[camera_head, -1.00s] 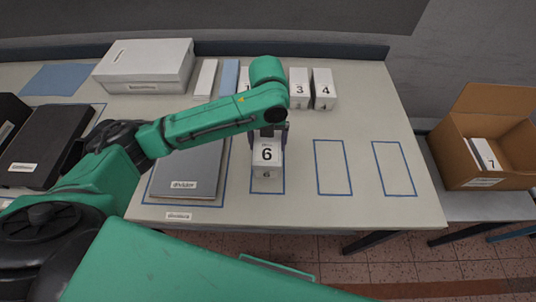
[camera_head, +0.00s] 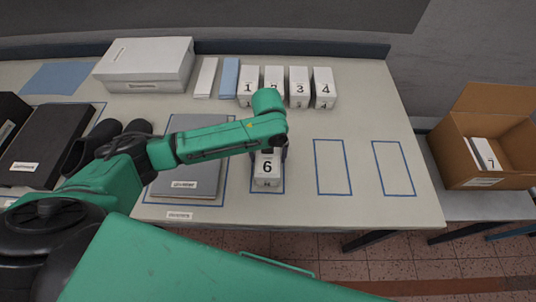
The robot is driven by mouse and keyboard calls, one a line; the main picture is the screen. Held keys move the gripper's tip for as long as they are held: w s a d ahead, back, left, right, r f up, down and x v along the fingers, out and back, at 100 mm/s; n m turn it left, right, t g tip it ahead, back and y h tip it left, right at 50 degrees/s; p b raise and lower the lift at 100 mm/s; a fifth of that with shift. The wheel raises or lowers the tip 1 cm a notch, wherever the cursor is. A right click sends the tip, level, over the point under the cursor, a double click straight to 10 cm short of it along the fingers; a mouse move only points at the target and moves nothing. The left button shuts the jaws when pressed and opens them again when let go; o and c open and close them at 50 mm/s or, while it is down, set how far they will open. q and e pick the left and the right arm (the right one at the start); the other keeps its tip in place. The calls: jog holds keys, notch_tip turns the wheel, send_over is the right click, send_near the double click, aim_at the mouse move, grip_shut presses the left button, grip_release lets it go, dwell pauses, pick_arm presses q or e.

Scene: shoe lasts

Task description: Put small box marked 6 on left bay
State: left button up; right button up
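The small white box marked 6 (camera_head: 267,170) stands upright inside the left of three blue-outlined bays (camera_head: 282,190), at or very near the table surface. My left gripper (camera_head: 271,149) reaches over it from above, with its dark fingers at the sides of the box's top. It looks shut on the box, though the arm partly hides the contact. The middle bay (camera_head: 332,194) and the right bay (camera_head: 394,195) are empty. My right gripper is not in view.
White boxes marked 1 (camera_head: 248,88), 2 (camera_head: 274,75), 3 (camera_head: 299,88) and 4 (camera_head: 323,88) stand in a row behind. A grey folder-like box (camera_head: 190,180) lies left of the bays. An open cardboard carton (camera_head: 490,180) at right holds a box marked 7.

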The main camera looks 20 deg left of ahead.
pick_arm(q)
notch_tip(320, 180, up, 12)
jog(key=shift+w+f+b, duration=0.1)
jog(key=shift+f+b, duration=0.05)
jog(key=shift+b, duration=0.8)
jog(key=shift+r, duration=0.25)
